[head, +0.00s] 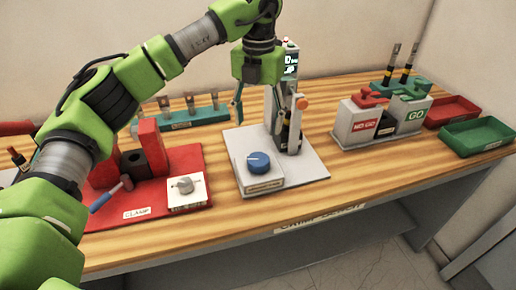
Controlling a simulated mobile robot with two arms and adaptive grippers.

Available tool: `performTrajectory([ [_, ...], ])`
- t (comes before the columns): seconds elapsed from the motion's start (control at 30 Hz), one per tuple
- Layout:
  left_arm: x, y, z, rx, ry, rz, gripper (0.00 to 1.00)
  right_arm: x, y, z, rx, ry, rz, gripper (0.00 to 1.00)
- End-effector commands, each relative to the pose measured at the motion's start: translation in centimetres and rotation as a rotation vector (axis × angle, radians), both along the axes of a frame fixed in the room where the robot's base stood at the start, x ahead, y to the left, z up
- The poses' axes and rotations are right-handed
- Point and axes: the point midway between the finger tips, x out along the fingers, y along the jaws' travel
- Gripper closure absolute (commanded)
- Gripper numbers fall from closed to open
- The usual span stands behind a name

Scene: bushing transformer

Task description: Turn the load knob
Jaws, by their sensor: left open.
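A blue round knob (258,162) with a light mark on its face sits on a small white box, on a light grey base plate (310,172). I take it as the load knob; the label on the box is too small to read. My left gripper (263,112) hangs down from the left arm, behind and above the knob, beside the upright test device (291,125). Its jaws are open and apart from the knob. The device's column partly hides behind the gripper. My right gripper is out of the picture.
NO GO (360,128) and GO (408,120) boxes and red and green trays (477,139) stand to the right. Bare wood lies in front of the base plate.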

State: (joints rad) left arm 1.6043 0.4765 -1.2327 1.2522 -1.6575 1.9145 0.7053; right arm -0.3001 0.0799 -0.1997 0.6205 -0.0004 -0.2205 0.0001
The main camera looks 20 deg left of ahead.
Motion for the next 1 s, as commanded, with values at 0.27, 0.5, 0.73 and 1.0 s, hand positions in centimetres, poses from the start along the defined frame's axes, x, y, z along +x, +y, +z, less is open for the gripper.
performTrajectory([
  [0.27, 0.0, 0.1, 0.8, 0.001, 0.0, -0.603, 0.4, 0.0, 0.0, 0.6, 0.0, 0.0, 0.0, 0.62],
  [0.5, -0.1, 0.1, 1.0, 0.0, 0.002, -0.886, 0.4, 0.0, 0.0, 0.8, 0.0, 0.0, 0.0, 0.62],
  [0.73, -0.1, 0.2, -0.4, 0.001, 0.004, -0.921, 0.4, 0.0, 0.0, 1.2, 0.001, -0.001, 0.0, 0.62],
  [1.0, -0.2, 0.2, -5.8, -0.001, 0.007, -0.92, 0.4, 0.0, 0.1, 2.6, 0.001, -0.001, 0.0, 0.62],
])
